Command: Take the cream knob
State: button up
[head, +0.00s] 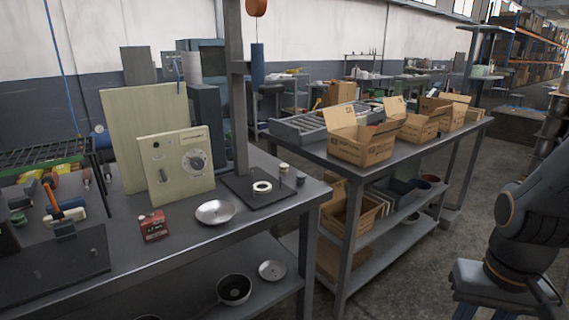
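A small knob with a cream top (284,168) stands on the left workbench, behind the dark base plate of a stand. A darker small knob (300,178) is close to its right. A cream ring-shaped piece (262,187) lies on the base plate; I cannot tell whether it is a knob. Part of my arm shows at the right edge, well apart from the bench. My gripper is out of view.
A cream panel with a dial (178,167) and a red box (153,226) stand on the left workbench (240,232). A tall grey post (236,90) rises beside the knobs. Open cardboard boxes (362,140) stand on the right bench. Floor is clear between that bench and my arm.

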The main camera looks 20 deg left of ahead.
aim_at(283, 168)
jog(key=u, duration=0.4)
jog(key=i, duration=0.95)
jog(key=u, duration=0.9)
jog(key=i, duration=0.6)
jog(key=z, duration=0.05)
